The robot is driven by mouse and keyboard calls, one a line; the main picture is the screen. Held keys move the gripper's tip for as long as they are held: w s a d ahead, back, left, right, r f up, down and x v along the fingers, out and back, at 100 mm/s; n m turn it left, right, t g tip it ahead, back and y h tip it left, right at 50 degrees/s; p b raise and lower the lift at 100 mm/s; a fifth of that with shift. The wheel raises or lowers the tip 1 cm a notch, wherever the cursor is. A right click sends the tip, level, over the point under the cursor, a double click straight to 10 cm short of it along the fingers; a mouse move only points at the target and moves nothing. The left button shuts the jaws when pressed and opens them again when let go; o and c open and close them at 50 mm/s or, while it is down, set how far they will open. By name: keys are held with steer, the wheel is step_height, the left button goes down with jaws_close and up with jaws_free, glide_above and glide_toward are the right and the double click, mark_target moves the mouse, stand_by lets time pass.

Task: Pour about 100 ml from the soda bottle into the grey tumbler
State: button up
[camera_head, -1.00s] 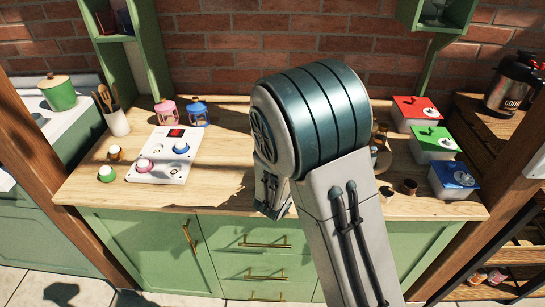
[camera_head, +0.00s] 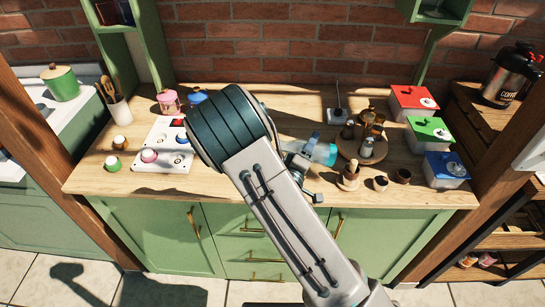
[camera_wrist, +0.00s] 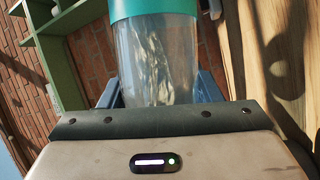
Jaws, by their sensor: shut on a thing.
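My gripper (camera_head: 300,156) is right of the arm's big joint, above the counter. It is shut on a clear bottle with a teal part, the likely soda bottle (camera_head: 323,153). In the wrist view the bottle (camera_wrist: 155,60) stands between the blue fingers, with its teal part at the top of the picture. The counter lies along the right side of that view, so the bottle is tilted well over, near lying. Its mouth is out of the wrist view, and no pouring liquid can be made out. I cannot pick out a grey tumbler; my arm hides part of the counter.
A round wooden board (camera_head: 346,151) with dark bottles and shakers is right of my gripper. Small brown cups (camera_head: 380,183) stand at its front. Red (camera_head: 412,99), green (camera_head: 429,131) and blue (camera_head: 446,166) lidded boxes line the right end. A white panel (camera_head: 158,157) with knobs is left.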

steer(key=shift+a+r+n+t, duration=0.15)
steer(key=shift+r+n+t, duration=0.15)
steer(key=shift+r+n, duration=0.2)
steer(key=shift+d+r+n, duration=0.1)
steer(key=shift+d+n, duration=0.2)
steer(key=shift+d, duration=0.1)
stand_by(0.6)
steer(key=shift+d+r+n+t, duration=0.3)
steer(key=shift+r+n+t, duration=0.35)
steer(key=shift+n, duration=0.35)
stand_by(0.8)
steer(key=f+m+g, duration=0.1)
steer(key=m, duration=0.1)
steer(key=d+f+m+g, duration=0.1)
steer(key=f+m, duration=0.1)
steer(key=shift+d+r+m+g+p, duration=0.2)
steer(key=shift+m+g+p, duration=0.15)
steer(key=shift+m, duration=0.35)
steer(key=shift+s+r, duration=0.1)
steer(key=shift+r, duration=0.05)
steer(key=shift+a+r+m, duration=0.15)
steer(key=shift+r+m, duration=0.2)
steer(key=shift+m, duration=0.05)
steer(key=shift+r, duration=0.15)
stand_by(0.8)
